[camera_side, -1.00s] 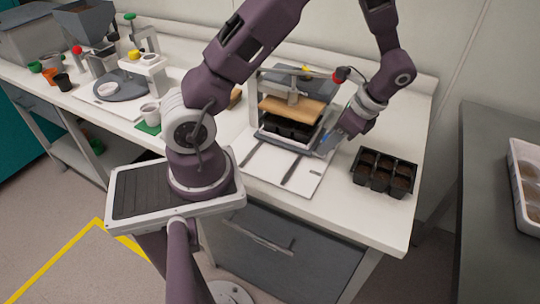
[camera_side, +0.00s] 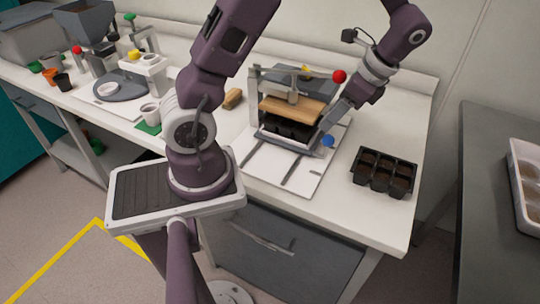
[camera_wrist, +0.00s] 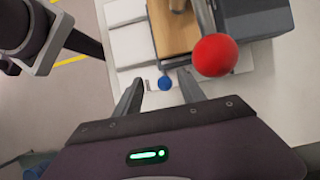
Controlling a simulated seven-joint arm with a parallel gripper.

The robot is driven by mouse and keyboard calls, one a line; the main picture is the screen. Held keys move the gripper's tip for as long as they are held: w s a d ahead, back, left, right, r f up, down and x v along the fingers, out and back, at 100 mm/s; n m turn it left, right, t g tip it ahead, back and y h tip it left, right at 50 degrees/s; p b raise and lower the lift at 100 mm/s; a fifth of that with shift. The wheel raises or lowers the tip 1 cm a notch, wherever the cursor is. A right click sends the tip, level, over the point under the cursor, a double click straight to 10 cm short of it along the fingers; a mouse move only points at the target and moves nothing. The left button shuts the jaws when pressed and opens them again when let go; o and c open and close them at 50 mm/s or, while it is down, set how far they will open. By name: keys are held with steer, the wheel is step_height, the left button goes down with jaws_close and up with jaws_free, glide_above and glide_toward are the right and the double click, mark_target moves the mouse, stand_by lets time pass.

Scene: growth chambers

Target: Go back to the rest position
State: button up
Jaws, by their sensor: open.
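My gripper (camera_side: 330,118) is at the right side of the press-like device (camera_side: 292,88), above the bench. In the wrist view my gripper (camera_wrist: 160,85) has its two fingers apart with nothing held between them. A blue knob (camera_wrist: 165,83) shows just beyond the fingertips; it also shows below the fingers in the side view (camera_side: 328,141). A red ball knob (camera_wrist: 215,55) is close to the wrist camera, near the right finger; in the side view the red knob (camera_side: 339,76) stands above the device's right side. The fingertips are partly hard to separate in the side view.
A black cell tray with soil (camera_side: 384,172) stands on the bench to the right. A white board (camera_side: 262,166) lies under the device. A wooden block (camera_side: 232,98), a white cup (camera_side: 150,113) and a round dark platform (camera_side: 120,88) are to the left. A grey table (camera_side: 485,200) stands at right.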

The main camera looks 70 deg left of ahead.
steer(key=shift+r, duration=0.1)
stand_by(0.3)
steer(key=s+d+r+n+t+h, duration=0.1)
steer(key=s+d+r+n+t, duration=0.3)
steer(key=s, duration=0.4)
steer(key=s+d+r+n+t+h, duration=0.2)
steer(key=s+d+r+n+t, duration=0.3)
steer(key=s+r, duration=0.3)
steer(key=shift+s+d+r+h, duration=0.15)
steer(key=shift+d+r+h, duration=0.15)
steer(key=shift+d+r, duration=0.35)
steer(key=shift+d+f, duration=0.1)
